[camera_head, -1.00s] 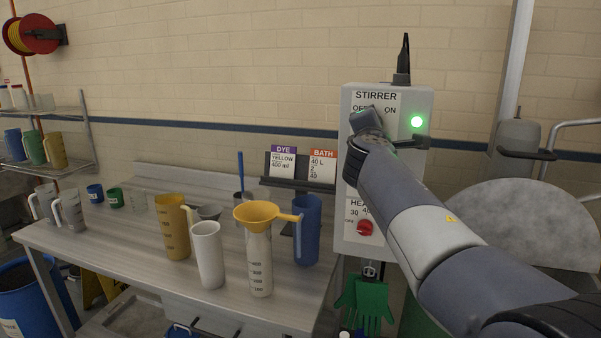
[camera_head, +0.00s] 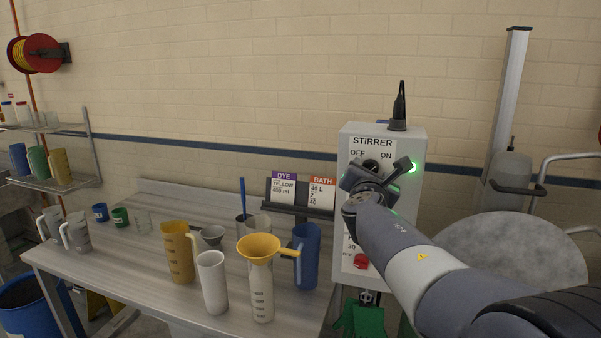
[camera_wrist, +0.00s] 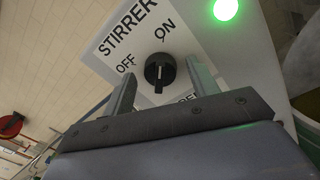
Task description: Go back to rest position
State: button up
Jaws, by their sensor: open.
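My gripper (camera_head: 383,172) is in front of the grey stirrer control box (camera_head: 411,146) in the head view. In the wrist view my gripper (camera_wrist: 160,88) is open, its two fingers apart with the black stirrer knob (camera_wrist: 160,72) showing between and beyond them. The fingers appear clear of the knob. The knob's white line stands between the OFF and ON labels; which one it selects I cannot tell. A green lamp (camera_wrist: 226,9) glows on the box. My arm hides much of the lower panel in the head view.
The metal bench (camera_head: 115,258) at left holds a yellow jug (camera_head: 178,252), a white jug (camera_head: 212,283), a yellow funnel (camera_head: 259,247) on a clear cylinder, and a blue jug (camera_head: 306,258). A round grey lid (camera_head: 510,250) lies right of my arm. Green gloves (camera_head: 361,320) hang below the box.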

jog(key=s+a+n, duration=0.1)
jog(key=s+a, duration=0.1)
jog(key=s, duration=0.6)
jog(key=shift+s+b, duration=0.25)
jog(key=shift+b, duration=0.2)
